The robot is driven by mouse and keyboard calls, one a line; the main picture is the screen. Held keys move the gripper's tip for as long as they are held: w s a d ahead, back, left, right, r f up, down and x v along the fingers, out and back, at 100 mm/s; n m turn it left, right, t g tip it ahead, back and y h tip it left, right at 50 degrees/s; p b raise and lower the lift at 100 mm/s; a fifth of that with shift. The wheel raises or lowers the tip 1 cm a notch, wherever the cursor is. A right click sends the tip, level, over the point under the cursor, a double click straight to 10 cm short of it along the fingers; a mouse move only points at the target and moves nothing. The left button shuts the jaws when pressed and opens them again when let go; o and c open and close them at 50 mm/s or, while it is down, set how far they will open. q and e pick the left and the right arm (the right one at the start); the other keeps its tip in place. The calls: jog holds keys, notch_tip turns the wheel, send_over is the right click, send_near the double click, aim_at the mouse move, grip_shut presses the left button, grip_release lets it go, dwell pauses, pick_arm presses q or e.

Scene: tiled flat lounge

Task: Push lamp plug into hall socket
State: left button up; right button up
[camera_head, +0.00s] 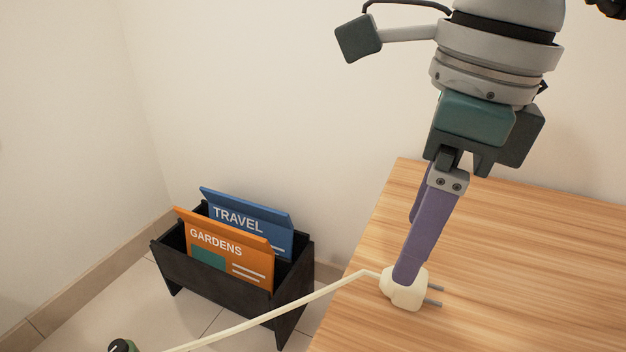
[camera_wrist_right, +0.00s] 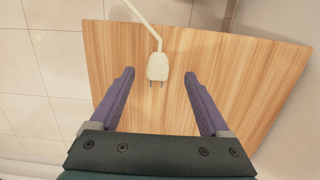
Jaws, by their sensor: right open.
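The cream lamp plug (camera_head: 402,290) lies on the wooden table top near its left edge, its two metal pins pointing right. Its cream cord runs off the table to the lower left. My right gripper (camera_head: 408,280) reaches down over the plug with its purple fingers. In the right wrist view the plug (camera_wrist_right: 158,67) sits between the two spread fingers, with gaps on both sides, so the gripper (camera_wrist_right: 158,72) is open and not holding it. The hall socket is not seen in either view. My left gripper is not in view.
The wooden table (camera_head: 520,260) is otherwise bare to the right of the plug. A black magazine rack (camera_head: 215,285) with a blue TRAVEL and an orange GARDENS magazine stands on the tiled floor at left. Plain walls with a skirting board close off the back and left.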

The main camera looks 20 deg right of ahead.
aim_at(411, 299)
notch_tip(411, 299, down, 2)
jog(key=shift+f+b, duration=0.1)
jog(key=shift+b, duration=0.35)
notch_tip(411, 299, down, 4)
jog(key=b, duration=0.3)
jog(key=shift+a, duration=0.1)
grip_shut()
